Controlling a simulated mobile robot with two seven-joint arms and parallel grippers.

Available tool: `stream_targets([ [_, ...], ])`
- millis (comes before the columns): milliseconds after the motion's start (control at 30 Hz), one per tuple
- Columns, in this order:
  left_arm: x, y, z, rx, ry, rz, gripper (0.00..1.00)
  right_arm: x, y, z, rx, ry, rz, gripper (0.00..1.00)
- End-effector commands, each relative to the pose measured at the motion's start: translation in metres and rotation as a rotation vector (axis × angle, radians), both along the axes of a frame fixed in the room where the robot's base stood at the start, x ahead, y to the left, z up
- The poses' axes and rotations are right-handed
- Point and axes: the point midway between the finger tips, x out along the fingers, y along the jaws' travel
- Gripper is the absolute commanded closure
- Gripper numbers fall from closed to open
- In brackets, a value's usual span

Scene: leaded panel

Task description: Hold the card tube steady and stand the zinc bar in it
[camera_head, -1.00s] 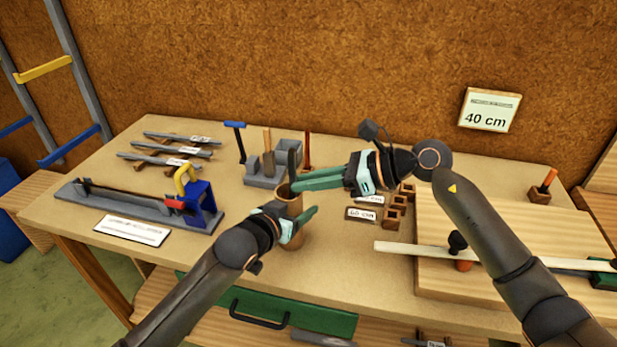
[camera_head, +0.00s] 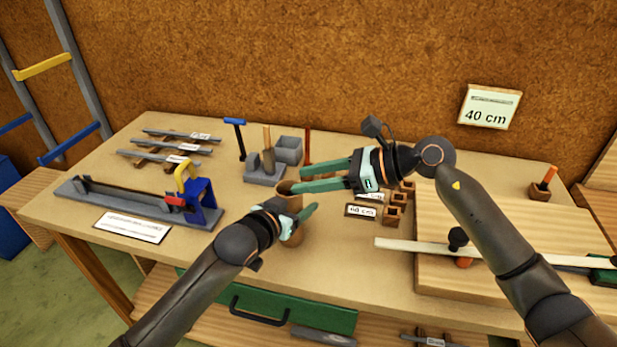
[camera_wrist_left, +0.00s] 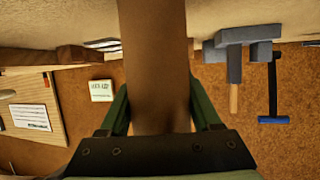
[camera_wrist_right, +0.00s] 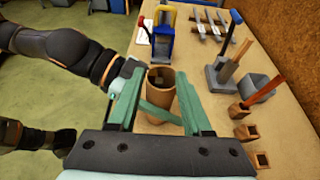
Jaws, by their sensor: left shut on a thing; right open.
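The brown card tube (camera_head: 291,203) stands upright near the middle of the bench. My left gripper (camera_head: 298,221) is shut around its side; the tube fills the left wrist view (camera_wrist_left: 153,65) between the fingers. My right gripper (camera_head: 299,179) is open and empty at the tube's mouth, its fingers apart on either side in the right wrist view (camera_wrist_right: 158,72). The zinc bar no longer shows above the rim. A dark shape shows inside the tube's mouth (camera_wrist_right: 160,80) in the right wrist view, too unclear to name; the tube wall hides the rest.
Grey bars (camera_head: 168,147) lie on labelled wooden rests at the back left. A blue-handled tool (camera_head: 238,138) and a grey block holder (camera_head: 265,174) stand behind the tube. Small wooden blocks (camera_head: 396,208) are right of it, near a wooden board (camera_head: 500,225) with a pale strip across it.

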Motion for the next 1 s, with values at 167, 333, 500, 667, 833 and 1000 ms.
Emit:
stream_targets([
  [167, 0.0, 0.0, -0.001, 0.001, 0.001, 0.0, 0.92, -0.008, -0.028, 0.011, -0.004, -0.002, -0.004, 0.51],
  [333, 0.0, 0.0, -0.001, 0.001, 0.001, 0.0, 0.92, -0.019, -0.061, 0.025, -0.004, -0.001, -0.003, 0.51],
  [500, 0.0, 0.0, -0.001, 0.001, 0.001, 0.0, 0.92, -0.028, -0.087, 0.037, -0.003, -0.002, -0.003, 0.51],
  [667, 0.0, 0.0, -0.001, 0.001, 0.001, 0.0, 0.92, -0.032, -0.099, 0.043, 0.0, -0.001, -0.001, 0.51],
  [833, 0.0, 0.0, 0.0, 0.001, 0.001, 0.0, 0.92, -0.033, -0.101, 0.045, 0.001, -0.002, -0.001, 0.51],
  [1000, 0.0, 0.0, 0.0, 0.001, 0.001, 0.0, 0.92, -0.033, -0.101, 0.045, 0.001, -0.001, -0.001, 0.51],
])
